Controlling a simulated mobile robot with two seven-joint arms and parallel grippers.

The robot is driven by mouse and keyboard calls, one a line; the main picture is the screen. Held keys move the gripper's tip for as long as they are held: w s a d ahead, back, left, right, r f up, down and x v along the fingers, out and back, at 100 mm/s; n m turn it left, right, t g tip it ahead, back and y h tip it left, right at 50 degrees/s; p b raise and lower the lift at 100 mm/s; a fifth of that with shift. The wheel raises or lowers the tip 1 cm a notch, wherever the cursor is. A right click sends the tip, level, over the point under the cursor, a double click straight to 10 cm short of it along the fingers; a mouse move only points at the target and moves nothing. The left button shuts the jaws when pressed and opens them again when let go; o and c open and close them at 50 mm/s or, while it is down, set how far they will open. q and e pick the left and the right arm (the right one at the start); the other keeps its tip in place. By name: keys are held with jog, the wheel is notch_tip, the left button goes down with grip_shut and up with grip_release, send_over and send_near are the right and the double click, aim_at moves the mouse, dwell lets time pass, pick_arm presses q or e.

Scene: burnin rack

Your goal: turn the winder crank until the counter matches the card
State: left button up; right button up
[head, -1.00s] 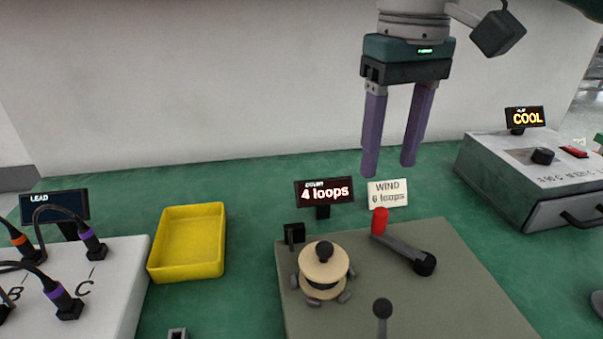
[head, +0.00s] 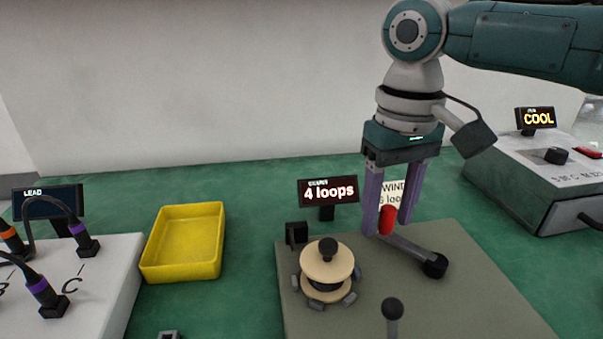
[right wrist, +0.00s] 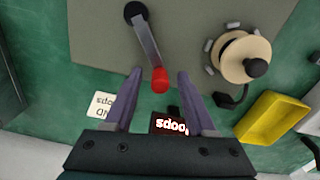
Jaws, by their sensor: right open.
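The winder crank is a dark arm (head: 415,251) with an upright red handle (head: 386,220) at its far-left end and a black hub at its other end. My right gripper (head: 387,230) is open, pointing down, with its purple fingers on either side of the red handle. In the right wrist view the handle (right wrist: 160,80) lies between the fingertips, apart from both. The counter (head: 328,190) reads "4 loops". The card (head: 391,194) is partly hidden behind my fingers; "WIND" and "6 loops" show in part. My left gripper is not in view.
The winder's beige spool (head: 326,262) and a black-knobbed lever (head: 392,310) stand on the grey-green plate (head: 460,300). A yellow tray (head: 182,242) and a white lead box (head: 115,290) are at left. A grey box (head: 535,180) with a "COOL" display is at right.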

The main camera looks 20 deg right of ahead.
grip_shut()
dwell(0.3)
dwell(1.1)
